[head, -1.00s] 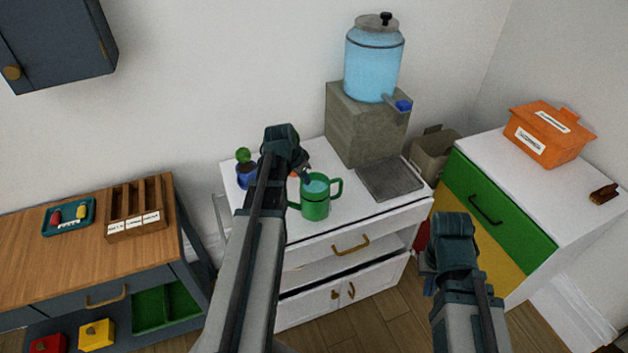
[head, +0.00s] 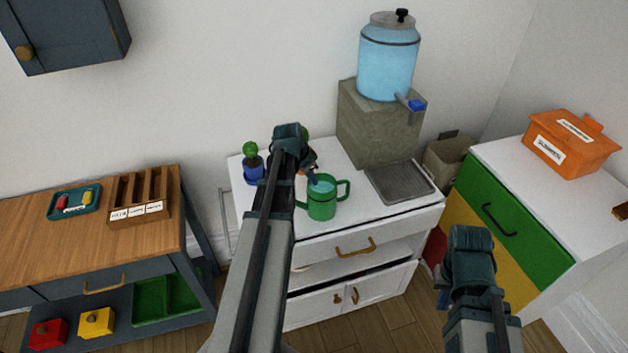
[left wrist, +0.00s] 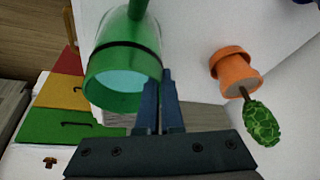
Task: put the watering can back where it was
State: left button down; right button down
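The green watering can (head: 322,207), with a dark band and pale blue water inside, stands upright on the white cabinet top. It also shows in the left wrist view (left wrist: 115,80). My left gripper (head: 312,178) reaches down to its rim on the left side. In the left wrist view the two fingers of my left gripper (left wrist: 162,90) are close together, with their tips at the can's edge. Whether they are clamped on it is hidden. My right gripper (head: 443,290) hangs in front of the cabinets, away from the can; its fingers are not clear.
A blue-potted plant (head: 253,168) and an orange-potted cactus (left wrist: 232,68) stand near the can. A water dispenser (head: 388,62) stands on a stone block (head: 372,130), with a grey drip tray (head: 400,184) before it. A wooden table (head: 60,235) is left; a coloured cabinet (head: 500,215) is right.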

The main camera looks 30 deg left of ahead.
pick_arm(q)
jog(key=shift+f, duration=0.2)
jog(key=c, duration=1.1)
grip_release()
jog(key=shift+r, duration=0.1)
jog(key=shift+r, duration=0.15)
jog(key=p+v, duration=1.1)
jog(key=v, duration=0.1)
jog(key=shift+d, duration=0.1)
